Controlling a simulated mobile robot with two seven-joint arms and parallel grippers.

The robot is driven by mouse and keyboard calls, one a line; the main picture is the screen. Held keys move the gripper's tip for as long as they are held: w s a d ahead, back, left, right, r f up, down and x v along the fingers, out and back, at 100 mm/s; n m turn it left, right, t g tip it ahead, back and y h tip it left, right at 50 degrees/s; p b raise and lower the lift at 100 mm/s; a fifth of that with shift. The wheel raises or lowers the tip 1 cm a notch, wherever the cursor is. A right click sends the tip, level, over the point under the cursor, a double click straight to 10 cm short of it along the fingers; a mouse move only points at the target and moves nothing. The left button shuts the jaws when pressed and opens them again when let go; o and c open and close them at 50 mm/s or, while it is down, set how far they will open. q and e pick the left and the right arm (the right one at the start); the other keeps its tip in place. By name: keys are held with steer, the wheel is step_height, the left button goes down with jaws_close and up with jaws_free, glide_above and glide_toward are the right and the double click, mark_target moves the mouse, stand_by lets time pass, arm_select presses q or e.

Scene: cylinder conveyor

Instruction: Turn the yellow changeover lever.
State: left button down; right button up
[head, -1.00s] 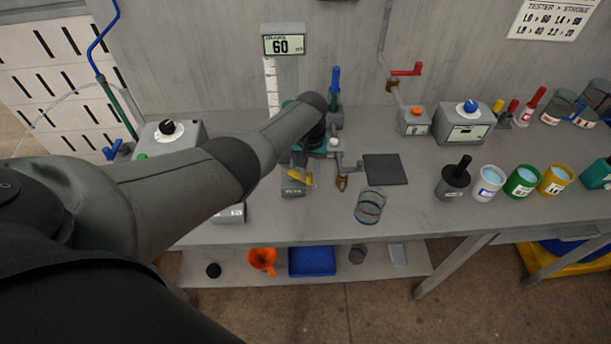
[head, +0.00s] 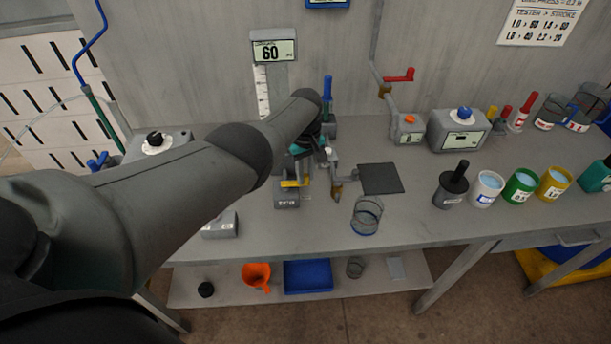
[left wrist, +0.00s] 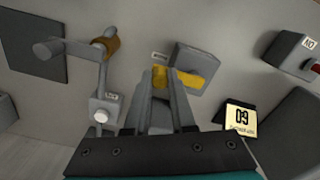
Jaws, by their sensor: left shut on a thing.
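The yellow changeover lever (head: 291,184) sits on a small grey box (head: 287,200) near the middle of the bench. In the left wrist view, the lever (left wrist: 188,78) lies across the face of its box (left wrist: 198,62). My left gripper (left wrist: 162,84) is shut on one end of the lever, with yellow showing between its fingertips; the other end sticks out to the right. In the head view, my left arm hides much of the gripper. My right gripper is in neither view.
A crank with a brown knob (head: 337,188) stands close to the right of the lever. A dark square pad (head: 380,178) and a clear glass (head: 366,215) lie further right. A display reading 60 (head: 272,48) stands behind.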

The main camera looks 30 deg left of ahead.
mark_target(305, 175)
arm_select(q)
steer(key=shift+w+r, duration=0.1)
stand_by(0.3)
steer(key=c, duration=0.8)
jaws_free()
steer(key=shift+o, duration=0.2)
step_height(305, 175, up, 6)
steer(key=p, duration=0.4)
steer(key=shift+f, duration=0.25)
step_height(305, 175, up, 10)
steer(key=p, duration=0.2)
steer(key=shift+f, duration=0.2)
